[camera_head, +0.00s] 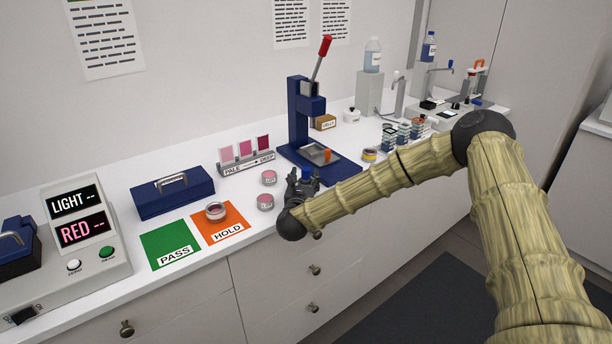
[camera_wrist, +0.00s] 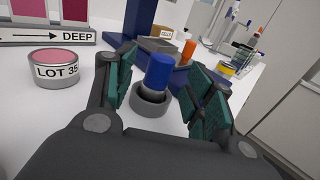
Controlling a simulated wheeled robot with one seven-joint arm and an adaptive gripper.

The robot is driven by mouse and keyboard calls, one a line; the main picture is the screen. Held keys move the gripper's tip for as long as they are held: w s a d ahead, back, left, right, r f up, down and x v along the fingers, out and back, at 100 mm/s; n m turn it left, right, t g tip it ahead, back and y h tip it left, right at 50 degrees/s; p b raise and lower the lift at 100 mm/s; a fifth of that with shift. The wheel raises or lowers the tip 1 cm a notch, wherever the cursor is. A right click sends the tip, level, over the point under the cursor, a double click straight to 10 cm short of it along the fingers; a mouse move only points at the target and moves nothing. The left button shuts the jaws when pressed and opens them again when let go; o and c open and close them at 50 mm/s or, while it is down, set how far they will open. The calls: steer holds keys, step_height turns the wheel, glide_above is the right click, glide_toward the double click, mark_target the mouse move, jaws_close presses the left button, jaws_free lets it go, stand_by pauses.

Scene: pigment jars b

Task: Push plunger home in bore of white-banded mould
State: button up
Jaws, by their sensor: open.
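A grey ring-shaped mould (camera_wrist: 151,107) stands on the white counter in the wrist view. I cannot make out a white band on this mould. My gripper (camera_wrist: 163,77) is open, its green-padded fingers apart on either side of the plunger, with no clear contact.
The blue press (camera_head: 300,125) with a red-tipped lever stands behind; an orange piece (camera_wrist: 188,52) is at its tray. A pink jar marked LOT 35 (camera_wrist: 54,69) stands left. A yellow-banded container (camera_head: 370,154) is right. The orange HOLD mat (camera_head: 232,218) holds a jar.

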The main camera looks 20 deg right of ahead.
mark_target(305, 175)
steer(key=shift+p+x, duration=0.35)
steer(key=shift+x, duration=1.25)
jaws_close()
steer(key=shift+r, duration=0.1)
